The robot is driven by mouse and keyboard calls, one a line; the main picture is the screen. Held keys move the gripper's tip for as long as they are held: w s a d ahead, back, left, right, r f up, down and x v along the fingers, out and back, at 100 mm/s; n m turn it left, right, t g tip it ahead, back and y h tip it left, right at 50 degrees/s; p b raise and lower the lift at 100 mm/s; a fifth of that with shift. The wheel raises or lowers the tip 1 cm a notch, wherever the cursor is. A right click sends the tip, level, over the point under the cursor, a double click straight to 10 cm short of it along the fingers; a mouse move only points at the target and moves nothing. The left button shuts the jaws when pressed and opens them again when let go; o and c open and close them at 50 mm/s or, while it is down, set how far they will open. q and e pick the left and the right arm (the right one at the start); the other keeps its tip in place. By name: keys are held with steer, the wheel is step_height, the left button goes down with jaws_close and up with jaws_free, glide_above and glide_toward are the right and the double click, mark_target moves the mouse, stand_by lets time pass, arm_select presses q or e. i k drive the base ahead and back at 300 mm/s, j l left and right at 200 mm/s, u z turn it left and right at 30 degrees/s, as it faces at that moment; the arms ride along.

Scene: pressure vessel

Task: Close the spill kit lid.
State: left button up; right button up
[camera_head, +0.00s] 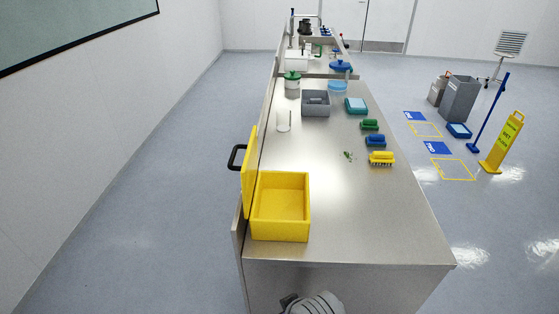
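The spill kit is a yellow open box (281,229) on the near left part of the steel bench. Its inside looks empty. Its yellow lid (249,172) stands upright along the box's left side, open, with a black handle (235,157) on its outer left face. At the bottom edge, a grey and black part of my own arm shows in front of the bench, below its top. I cannot make out gripper fingers there. Neither gripper can be seen at the box or the lid.
The steel bench (370,215) is bare right of the box. Farther back are green, blue and yellow brushes (381,158), a grey bin (316,103), a teal container (356,105) and a clear beaker (284,121). A yellow wet-floor sign (502,143) stands on the floor at right.

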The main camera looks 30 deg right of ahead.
mark_target(249, 170)
steer(key=i+j+z, duration=0.15)
steer(key=z, duration=0.25)
steer(key=i+j+z, duration=0.2)
steer(key=z, duration=0.25)
steer(key=i+j+z, duration=0.1)
steer(key=j+z, duration=0.3)
steer(key=l, duration=0.1)
